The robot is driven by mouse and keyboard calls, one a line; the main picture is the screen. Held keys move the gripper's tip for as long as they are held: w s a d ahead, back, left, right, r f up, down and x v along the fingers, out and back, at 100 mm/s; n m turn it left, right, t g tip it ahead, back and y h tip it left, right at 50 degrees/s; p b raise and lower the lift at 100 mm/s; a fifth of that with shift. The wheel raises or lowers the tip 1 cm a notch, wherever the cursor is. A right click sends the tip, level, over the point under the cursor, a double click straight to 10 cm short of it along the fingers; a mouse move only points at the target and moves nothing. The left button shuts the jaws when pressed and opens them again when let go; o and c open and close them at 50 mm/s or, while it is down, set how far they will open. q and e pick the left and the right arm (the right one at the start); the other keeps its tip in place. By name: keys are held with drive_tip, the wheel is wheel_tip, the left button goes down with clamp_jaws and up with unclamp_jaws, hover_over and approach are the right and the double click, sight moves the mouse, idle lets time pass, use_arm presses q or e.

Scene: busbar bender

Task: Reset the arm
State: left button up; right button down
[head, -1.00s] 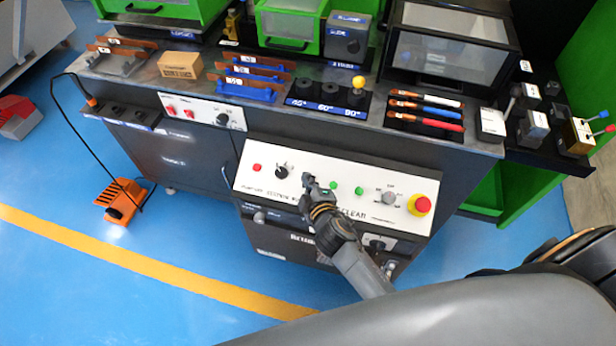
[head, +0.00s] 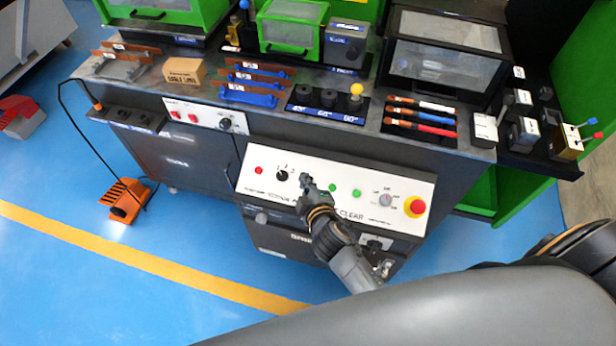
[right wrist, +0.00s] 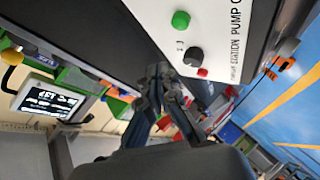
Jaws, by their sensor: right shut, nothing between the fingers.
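My right gripper (head: 306,183) is in front of the white control panel (head: 400,186) on the front of the bench in the head view. Its fingers are shut with nothing between them. In the right wrist view the closed fingers (right wrist: 158,84) point toward the panel, near its black knob (right wrist: 194,56), red button (right wrist: 202,73) and green button (right wrist: 181,20). I cannot tell whether the fingertips touch the panel. In the head view the knob (head: 281,176) lies just left of the gripper, and the red emergency stop (head: 415,207) is at the panel's right end. My left gripper is not in view.
The bench top holds a cardboard box (head: 184,72), blue-handled racks (head: 250,98), black dies (head: 328,97) and several colored-handled tools (head: 428,132). An orange foot pedal (head: 127,200) with a cable stands on the blue floor.

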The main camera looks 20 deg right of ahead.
drive_tip(key=shift+s+a+r, duration=0.15)
drive_tip(key=shift+s+r, duration=0.1)
drive_tip(key=shift+r, duration=0.25)
